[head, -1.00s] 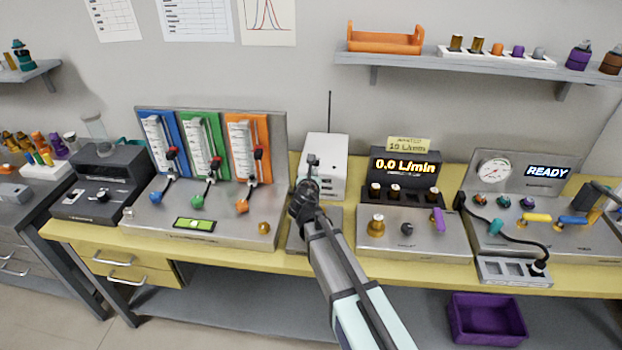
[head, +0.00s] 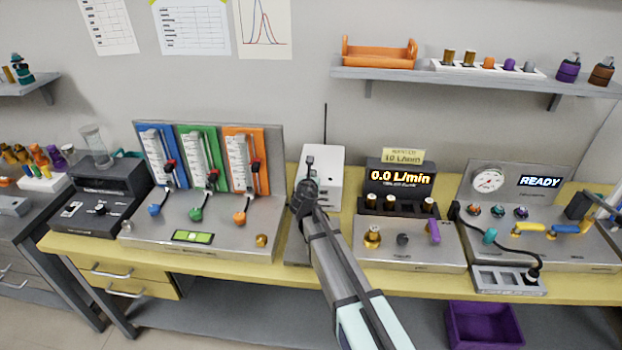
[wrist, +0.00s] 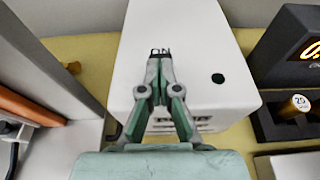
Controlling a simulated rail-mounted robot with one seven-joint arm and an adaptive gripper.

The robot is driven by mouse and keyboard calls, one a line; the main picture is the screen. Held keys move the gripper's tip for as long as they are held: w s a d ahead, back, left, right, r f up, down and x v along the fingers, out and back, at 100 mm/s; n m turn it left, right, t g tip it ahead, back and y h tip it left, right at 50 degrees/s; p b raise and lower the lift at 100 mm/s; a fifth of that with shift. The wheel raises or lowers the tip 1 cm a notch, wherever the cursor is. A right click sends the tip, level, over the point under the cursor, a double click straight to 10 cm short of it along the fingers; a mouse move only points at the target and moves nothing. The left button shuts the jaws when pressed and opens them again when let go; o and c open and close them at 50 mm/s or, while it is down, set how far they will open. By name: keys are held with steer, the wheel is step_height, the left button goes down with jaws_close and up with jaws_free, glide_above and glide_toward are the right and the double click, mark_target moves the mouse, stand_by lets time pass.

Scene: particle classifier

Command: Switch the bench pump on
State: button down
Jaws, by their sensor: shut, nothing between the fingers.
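The bench pump looks to be the white box (head: 331,178) at the back of the bench, left of the black flow display. In the wrist view the white box (wrist: 210,40) fills the middle, with a dark ON label (wrist: 160,51) and a dark green round spot (wrist: 218,78) on it. My gripper (head: 310,160) is in front of the box in the head view. In the wrist view my gripper (wrist: 160,64) is shut and empty, its tips just below the ON label. I cannot tell whether they touch the box. Any switch under the fingers is hidden.
The flow display (head: 400,178) reads 0.0 L/min, with brass-capped vials in front. A metal panel with coloured sliders (head: 215,222) stands to the left. A READY console (head: 540,182) is at the right. An antenna-like rod (head: 325,125) rises behind the box.

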steer(key=shift+w, duration=0.65)
steer(key=shift+s, duration=0.1)
steer(key=shift+s, duration=0.55)
steer(key=b+v, duration=0.2)
steer(key=v, duration=1.1)
steer(key=shift+f, duration=0.35)
